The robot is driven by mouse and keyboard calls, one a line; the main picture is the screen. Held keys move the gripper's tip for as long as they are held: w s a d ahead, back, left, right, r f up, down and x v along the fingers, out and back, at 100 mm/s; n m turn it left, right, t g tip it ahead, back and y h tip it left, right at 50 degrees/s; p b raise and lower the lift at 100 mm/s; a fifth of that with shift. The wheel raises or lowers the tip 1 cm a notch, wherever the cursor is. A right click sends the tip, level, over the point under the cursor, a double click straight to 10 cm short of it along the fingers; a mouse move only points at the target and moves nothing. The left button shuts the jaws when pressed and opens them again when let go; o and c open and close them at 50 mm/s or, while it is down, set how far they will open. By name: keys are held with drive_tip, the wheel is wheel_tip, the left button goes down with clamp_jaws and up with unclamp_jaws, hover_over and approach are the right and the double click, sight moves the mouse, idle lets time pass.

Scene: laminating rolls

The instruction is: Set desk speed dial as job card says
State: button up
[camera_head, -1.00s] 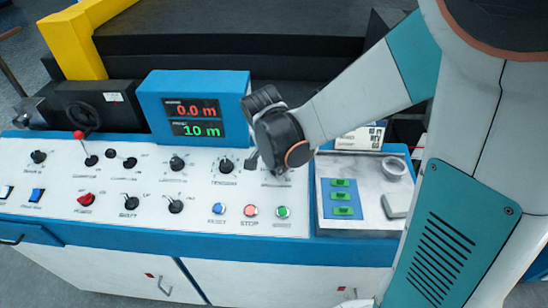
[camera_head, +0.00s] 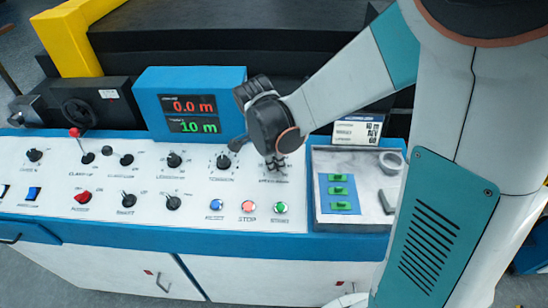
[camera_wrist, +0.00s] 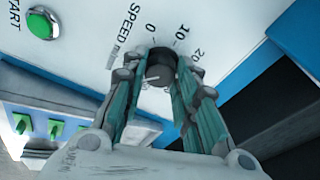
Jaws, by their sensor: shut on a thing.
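The speed dial (camera_wrist: 160,65) is a dark round knob on the white desk panel, with SPEED printed beside it and 0, 10 and 20 around it. A pale line shows on its face, but I cannot tell which mark it points to. My gripper (camera_wrist: 160,74) has its fingers closed on both sides of the knob. In the head view my gripper (camera_head: 274,164) is over the right end of the upper knob row and hides most of the dial. The job card (camera_head: 358,130) stands behind the tray; its print is too small to read surely.
The tension knob (camera_head: 224,162) is just left of my gripper. Reset (camera_head: 217,204), stop (camera_head: 248,206) and green start (camera_head: 281,207) buttons lie in front. A display (camera_head: 192,105) reads 0.0 m and 10 m. A tray (camera_head: 312,185) with green pieces is at right.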

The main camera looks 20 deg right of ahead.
drive_tip(key=o, duration=1.1)
drive_tip(key=shift+c, duration=0.2)
drive_tip(key=v, duration=1.2)
drive_tip(key=s+d+r+n+t+y, duration=0.2)
drive_tip(key=s+n+t, duration=0.3)
drive_tip(key=s+n, duration=0.8)
drive_tip(key=d+n, duration=0.1)
drive_tip(key=n, duration=0.5)
drive_tip(key=shift+s+t+y, duration=0.25)
drive_tip(key=shift+t+y, duration=0.05)
